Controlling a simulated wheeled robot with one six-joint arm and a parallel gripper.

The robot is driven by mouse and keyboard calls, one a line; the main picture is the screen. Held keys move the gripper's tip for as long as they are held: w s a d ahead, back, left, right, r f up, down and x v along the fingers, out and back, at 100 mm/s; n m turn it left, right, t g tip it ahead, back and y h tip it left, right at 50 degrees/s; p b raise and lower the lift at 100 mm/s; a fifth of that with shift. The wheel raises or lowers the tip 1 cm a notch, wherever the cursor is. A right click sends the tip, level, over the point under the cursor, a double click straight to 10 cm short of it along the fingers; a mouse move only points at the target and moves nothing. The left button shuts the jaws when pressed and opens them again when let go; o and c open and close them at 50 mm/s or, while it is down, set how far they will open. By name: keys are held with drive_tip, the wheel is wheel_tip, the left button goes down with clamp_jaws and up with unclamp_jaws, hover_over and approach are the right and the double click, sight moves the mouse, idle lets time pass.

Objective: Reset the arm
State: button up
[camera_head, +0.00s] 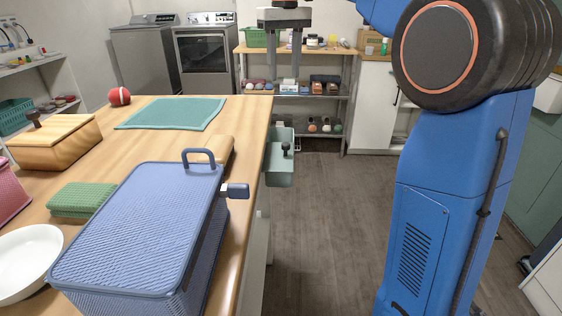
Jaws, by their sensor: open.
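My gripper (284,76) hangs at the top centre of the head view. Its two grey fingers point straight down and stand apart, with nothing between them. It appears in front of the wooden-topped shelf at the back, just beyond the table's far right corner in the picture. My arm's blue and black links fill the upper right; the wrist between them and the gripper is largely outside the frame.
The wooden table (247,133) carries a blue lidded basket (130,220), a wooden box (50,145), a teal cloth (172,113), a red ball (119,96), green folded cloth (82,200) and a white bowl (25,262). A green bin (281,172) hangs at its right edge. Floor (325,215) to the right is clear.

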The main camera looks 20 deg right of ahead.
drive_tip(key=shift+r, duration=0.35)
drive_tip(key=shift+s, duration=0.15)
drive_tip(key=s+d+f+m+t, duration=0.1)
drive_tip(key=s+d+f+t, duration=0.1)
drive_tip(key=s+f, duration=1.2)
drive_tip(key=s+d+f+m+t, duration=0.1)
drive_tip(key=s+d+f, duration=0.4)
drive_tip(key=s+f, duration=0.9)
drive_tip(key=s+t, duration=0.1)
drive_tip(key=s, duration=0.5)
drive_tip(key=shift+s+f+t, duration=0.15)
drive_tip(key=shift+f+t, duration=0.2)
drive_tip(key=shift+t, duration=0.05)
